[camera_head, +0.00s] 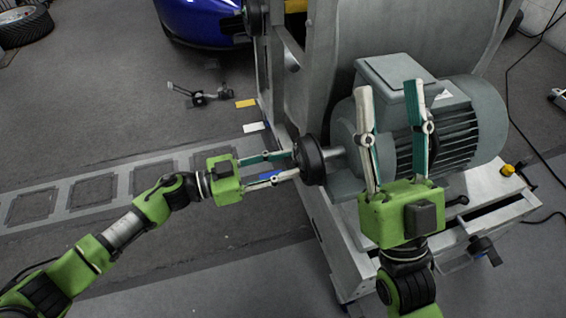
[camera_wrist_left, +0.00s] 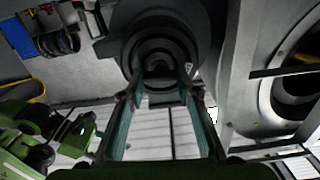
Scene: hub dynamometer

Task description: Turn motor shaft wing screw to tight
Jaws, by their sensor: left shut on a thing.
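The motor (camera_head: 470,120) is a large grey finned unit on a metal stand. Its shaft (camera_head: 334,153) points left and carries a round black hub (camera_head: 310,160). My left gripper (camera_head: 296,164) comes in from the left, its fingertips at the hub's face. In the left wrist view its two fingers (camera_wrist_left: 166,78) close in at the centre of the black hub (camera_wrist_left: 160,45). It is shut on the wing screw, which the fingertips mostly hide; its angle cannot be told. My right gripper (camera_head: 390,92) is open and empty, pointing up in front of the motor.
The stand's metal frame (camera_head: 345,260) rises close beside the hub. A yellow knob (camera_head: 507,170) and a dark clamp handle (camera_head: 483,248) are at the stand's right. A blue car (camera_head: 200,22) is behind. The floor at left is mostly clear.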

